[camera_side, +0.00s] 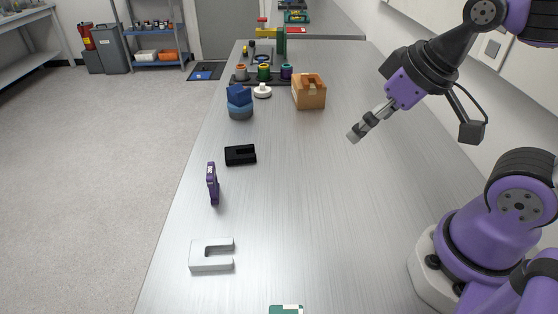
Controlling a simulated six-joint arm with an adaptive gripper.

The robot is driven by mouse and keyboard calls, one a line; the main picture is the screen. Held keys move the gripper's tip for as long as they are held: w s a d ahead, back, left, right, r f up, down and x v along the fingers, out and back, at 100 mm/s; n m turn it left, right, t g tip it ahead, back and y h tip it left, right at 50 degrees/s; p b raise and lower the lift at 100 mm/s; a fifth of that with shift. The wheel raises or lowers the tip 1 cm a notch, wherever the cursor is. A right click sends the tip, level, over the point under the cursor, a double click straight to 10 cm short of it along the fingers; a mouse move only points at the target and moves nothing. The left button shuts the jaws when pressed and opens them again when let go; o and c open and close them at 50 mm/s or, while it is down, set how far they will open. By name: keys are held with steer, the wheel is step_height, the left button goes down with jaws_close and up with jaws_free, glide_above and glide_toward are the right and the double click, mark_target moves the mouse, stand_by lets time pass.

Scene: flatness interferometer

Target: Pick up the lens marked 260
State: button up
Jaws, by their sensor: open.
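Several small round pieces stand on a black rack (250,80) toward the far end of the bench. They include an orange-and-grey one (241,72), a green one (264,73) and a purple one (286,72). They may be lenses, but no marking is legible, so I cannot tell which is 260. A white round piece (262,92) sits just in front of the rack. My gripper (356,134) is raised over the right side of the bench, pointing down and left. It is open and empty, well apart from the rack.
A blue stacked device (239,103), a black slotted block (240,155), a purple upright piece (212,184) and a grey U-shaped block (211,255) line the left side. The bench's middle is clear.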

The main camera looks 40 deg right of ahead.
steer(key=n+g+y, duration=0.3)
steer(key=n, duration=0.7)
glide_toward(214, 170)
steer(key=f, duration=0.1)
steer(key=shift+n+y, duration=0.3)
steer(key=x, duration=0.5)
steer(key=shift+s+d, duration=0.1)
steer(key=shift+d, duration=0.15)
steer(key=x, duration=0.6)
steer(key=shift+a+r, duration=0.15)
steer(key=shift+a, duration=0.05)
steer(key=c, duration=1.4)
